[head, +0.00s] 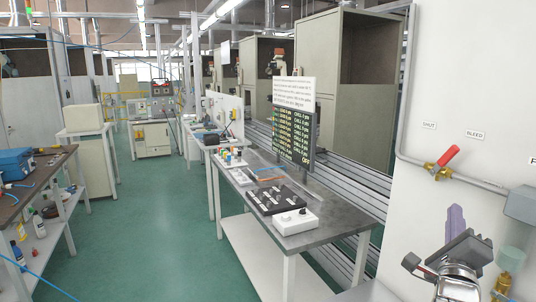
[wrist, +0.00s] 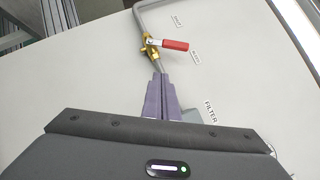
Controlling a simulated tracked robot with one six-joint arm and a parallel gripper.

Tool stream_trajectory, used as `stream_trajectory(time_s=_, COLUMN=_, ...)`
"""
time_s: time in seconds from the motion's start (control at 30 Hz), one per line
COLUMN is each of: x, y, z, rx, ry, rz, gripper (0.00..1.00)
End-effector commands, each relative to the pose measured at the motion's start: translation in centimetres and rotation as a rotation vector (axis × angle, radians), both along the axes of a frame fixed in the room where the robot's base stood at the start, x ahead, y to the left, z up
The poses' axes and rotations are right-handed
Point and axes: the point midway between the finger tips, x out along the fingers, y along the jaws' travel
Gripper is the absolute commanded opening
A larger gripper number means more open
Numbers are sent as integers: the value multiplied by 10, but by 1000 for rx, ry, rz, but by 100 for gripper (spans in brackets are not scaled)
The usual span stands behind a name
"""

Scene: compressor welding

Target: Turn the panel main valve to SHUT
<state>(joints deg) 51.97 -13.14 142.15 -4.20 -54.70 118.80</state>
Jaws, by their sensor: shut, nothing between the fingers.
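The panel main valve has a brass body (head: 432,171) and a red lever (head: 448,158), on a grey pipe against a white panel (head: 480,60). The red lever also shows in the wrist view (wrist: 174,44). It points between the SHUT label (head: 429,125) and the BLEED label (head: 475,134), nearer BLEED. My gripper (head: 455,210) has purple fingers, shut and empty. In the wrist view the fingertips (wrist: 160,77) are just below the brass body in the picture, apart from the lever. The gap to the panel is hard to judge.
The grey pipe (head: 475,181) runs right from the valve to a grey box (head: 522,204). A pale green bowl (head: 512,259) and brass fitting (head: 502,285) sit near my gripper's right side. A FILTER label (wrist: 210,112) shows in the wrist view. A workbench (head: 335,218) stands left.

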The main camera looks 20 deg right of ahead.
Motion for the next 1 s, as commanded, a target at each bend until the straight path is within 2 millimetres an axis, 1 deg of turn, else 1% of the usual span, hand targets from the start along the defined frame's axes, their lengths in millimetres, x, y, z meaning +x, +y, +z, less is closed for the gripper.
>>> stream_trajectory(time_s=0.03, x=-8, y=-10, z=2, rx=-22, ry=-9, rz=1, gripper=0)
stream_trajectory(time_s=0.13, x=-17, y=-19, z=8, rx=-60, ry=-30, rz=26, gripper=0)
stream_trajectory(time_s=0.27, x=-26, y=-26, z=13, rx=-89, ry=-45, rz=54, gripper=0)
stream_trajectory(time_s=0.4, x=-29, y=-28, z=14, rx=-100, ry=-51, rz=67, gripper=0)
stream_trajectory(time_s=0.77, x=-29, y=-29, z=15, rx=-100, ry=-51, rz=65, gripper=0)
stream_trajectory(time_s=0.87, x=-26, y=-32, z=16, rx=-100, ry=-51, rz=65, gripper=0)
stream_trajectory(time_s=1.0, x=-17, y=-41, z=21, rx=-98, ry=-51, rz=65, gripper=0)
